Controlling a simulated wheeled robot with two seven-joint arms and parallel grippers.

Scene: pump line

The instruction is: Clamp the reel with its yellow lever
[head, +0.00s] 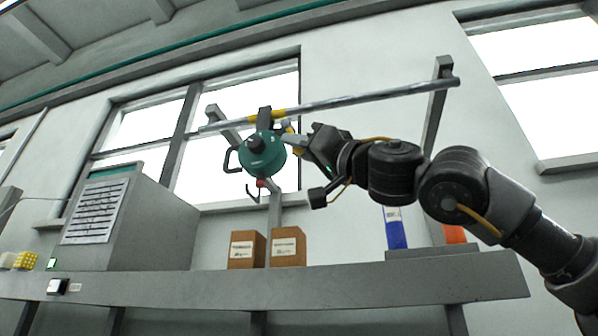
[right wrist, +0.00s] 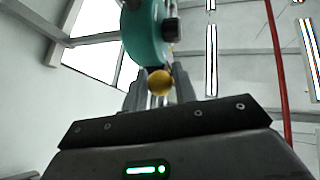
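The reel (head: 262,152) is a teal round body hanging under a slanted metal rail, with a grey bracket at its top and a dark hook below. It also shows at the top of the right wrist view (right wrist: 146,35). The round end of its yellow lever (right wrist: 160,82) sits between the fingers of my right gripper (right wrist: 160,92) and fills the gap, so the fingers look shut on it. In the head view, my right gripper (head: 292,141) reaches the reel from the right and partly hides the lever. My left gripper is not in view.
The rail (head: 370,95) has yellow bands near the reel and is held by wall brackets. Below is a grey shelf (head: 350,288) with two brown boxes (head: 246,249), a blue item (head: 395,228) and an orange item. A grey cabinet (head: 140,225) stands left. A red cable (right wrist: 280,80) hangs right of the gripper.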

